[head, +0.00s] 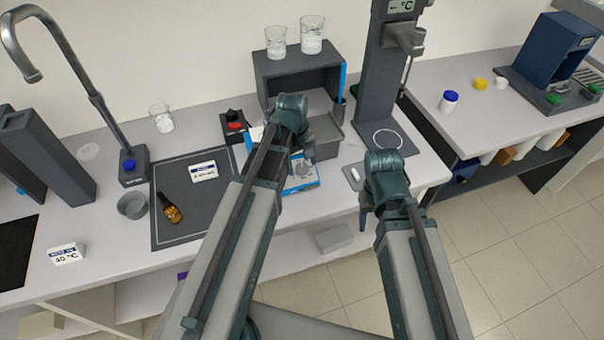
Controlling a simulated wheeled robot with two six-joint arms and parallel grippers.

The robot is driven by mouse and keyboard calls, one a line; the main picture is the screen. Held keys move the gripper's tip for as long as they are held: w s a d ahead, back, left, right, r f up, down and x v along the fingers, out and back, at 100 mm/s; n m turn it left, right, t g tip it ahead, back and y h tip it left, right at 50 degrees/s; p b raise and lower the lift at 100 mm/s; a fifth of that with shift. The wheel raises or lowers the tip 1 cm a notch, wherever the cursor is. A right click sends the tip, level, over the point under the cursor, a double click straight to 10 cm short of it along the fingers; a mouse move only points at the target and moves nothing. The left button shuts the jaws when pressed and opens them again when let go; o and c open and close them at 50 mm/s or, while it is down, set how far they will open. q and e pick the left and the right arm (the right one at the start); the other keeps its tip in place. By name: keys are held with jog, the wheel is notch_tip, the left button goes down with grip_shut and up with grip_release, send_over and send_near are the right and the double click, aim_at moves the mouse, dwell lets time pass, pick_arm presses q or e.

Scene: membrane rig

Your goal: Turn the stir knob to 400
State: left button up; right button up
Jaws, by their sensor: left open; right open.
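A low blue and white unit (303,187) sits on the bench near its front edge, partly behind my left arm. A small round grey part (302,170) shows on it and may be the stir knob; its scale and setting are too small to read. My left gripper (309,153) is open, pointing down just above this round part; whether it touches cannot be told. My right gripper (362,218) is open near the bench's front edge, to the right of the unit and apart from it, mostly hidden by its own wrist.
A dark open-fronted box (283,72) with two beakers (312,34) on top stands behind. A tall dark stand (376,75) is at the right. A dark mat (171,231) with a brown bottle (171,209) and a label card (203,171) lies to the left.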

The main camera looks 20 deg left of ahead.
pick_arm(q)
jog(key=shift+d+f+b, duration=0.1)
jog(key=shift+f+b, duration=0.3)
jog(key=shift+f, duration=0.45)
grip_shut()
